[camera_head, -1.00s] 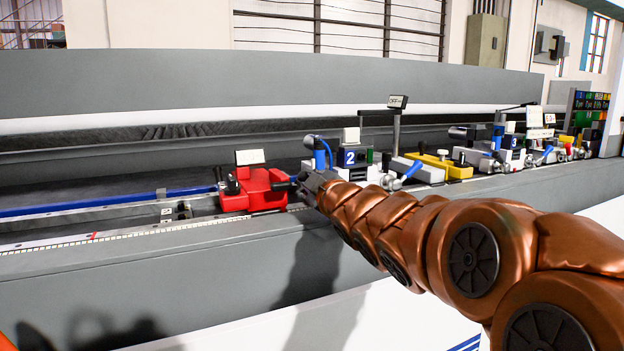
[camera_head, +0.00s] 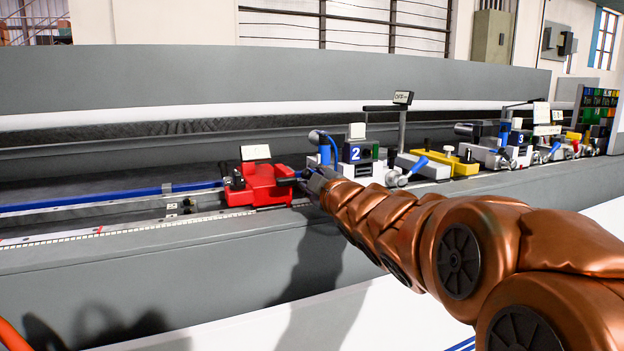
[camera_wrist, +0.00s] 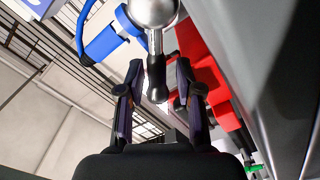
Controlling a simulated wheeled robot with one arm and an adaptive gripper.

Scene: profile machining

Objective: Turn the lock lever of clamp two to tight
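Clamp two is the grey and white block with the blue "2" plate (camera_head: 355,154), standing on the machine rail right of the red block (camera_head: 262,184). My gripper (camera_wrist: 160,72) reaches its left front side, and in the head view its fingers are mostly hidden by my arm. In the wrist view a lever with a silver round hub (camera_wrist: 153,10) and a dark knob (camera_wrist: 157,92) hangs between the two fingers. The fingers are open, one on each side, with small gaps to the knob. A blue part (camera_wrist: 108,40) of the clamp shows to the left of the hub.
The red block (camera_wrist: 205,65) is close to the right finger. Farther right are a yellow block (camera_head: 445,163) and clamp three (camera_head: 517,139). The grey front ledge (camera_head: 130,243) is clear.

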